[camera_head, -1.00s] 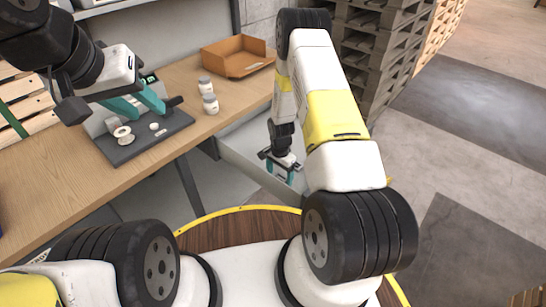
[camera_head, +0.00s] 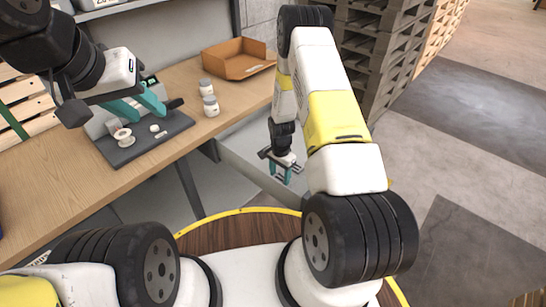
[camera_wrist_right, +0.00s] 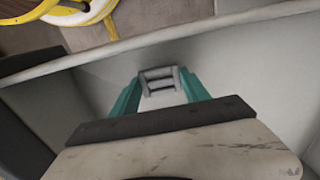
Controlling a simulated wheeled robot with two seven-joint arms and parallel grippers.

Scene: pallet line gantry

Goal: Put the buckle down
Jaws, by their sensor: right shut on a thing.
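The buckle (camera_wrist_right: 158,80), a small grey frame with crossbars, is between the teal fingertips of my right gripper (camera_wrist_right: 160,88) in the right wrist view. My right gripper also shows in the head view (camera_head: 280,177), pointing down at a light grey bin (camera_head: 238,158) beside the workbench. The bin's pale walls and rim surround the fingers in the right wrist view (camera_wrist_right: 250,32). I cannot tell whether the buckle touches the bin's floor. My left gripper (camera_head: 146,110) is open above the dark board on the bench, its teal fingers apart; I see nothing held in it.
The workbench (camera_head: 60,190) carries a dark board (camera_head: 150,143) with a white spool (camera_head: 123,137), two white jars (camera_head: 210,105) and an orange-brown tray (camera_head: 232,64). Stacked pallets (camera_head: 370,60) stand behind my right arm. Open floor (camera_head: 470,180) lies to the right.

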